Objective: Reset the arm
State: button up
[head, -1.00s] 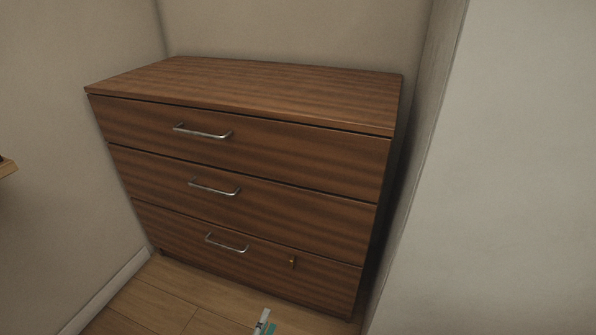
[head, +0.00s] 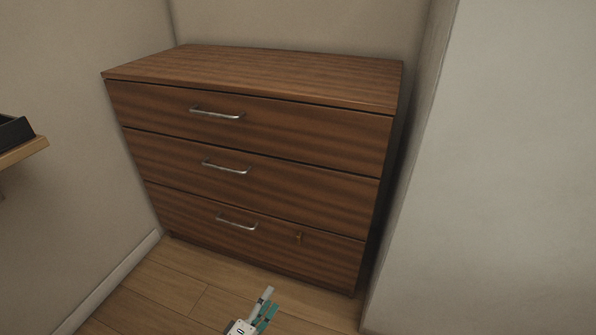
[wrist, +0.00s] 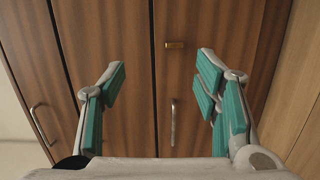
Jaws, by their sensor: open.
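My gripper (wrist: 160,85) is open and empty in the wrist view, its teal-padded fingers spread wide apart. Behind them is a brown wooden front with a vertical metal handle (wrist: 174,122) and a small brass piece (wrist: 174,44). In the head view, part of my gripper (head: 266,305) shows at the bottom edge, in front of the dresser and low near the floor. The rest of my arm is out of the frame.
A brown three-drawer dresser (head: 250,186) stands in a corner, all drawers shut. A pale wall (head: 500,180) is close on the right. A wooden shelf (head: 22,152) with a dark tray (head: 14,132) juts from the left. Wood floor (head: 165,285) is clear in front.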

jog(key=w+d+r+m+g+h, duration=0.15)
jog(key=d+r+m+g, duration=0.4)
jog(key=r, duration=0.75)
jog(key=d+r+m+g+h, duration=0.3)
jog(key=d+r+g, duration=0.45)
jog(key=r, duration=0.45)
jog(key=s+d+r+m+g+y, duration=0.4)
jog(key=s+d+r, duration=0.4)
jog(key=d+r, duration=0.4)
jog(key=s+d+r+t+y, duration=0.1)
jog(key=s+r+y, duration=0.35)
jog(key=s, duration=0.65)
jog(key=s+d+r+t+y, duration=0.1)
jog(key=s+r+y, duration=0.3)
jog(key=s, duration=0.7)
notch_tip(320, 180, up, 31)
jog(key=t+p, duration=0.3)
jog(key=p, duration=2.7)
jog(key=shift+d+t+y, duration=0.3)
jog(key=shift+t, duration=0.1)
jog(key=shift+w+f+n, duration=0.1)
jog(key=shift+n, duration=0.15)
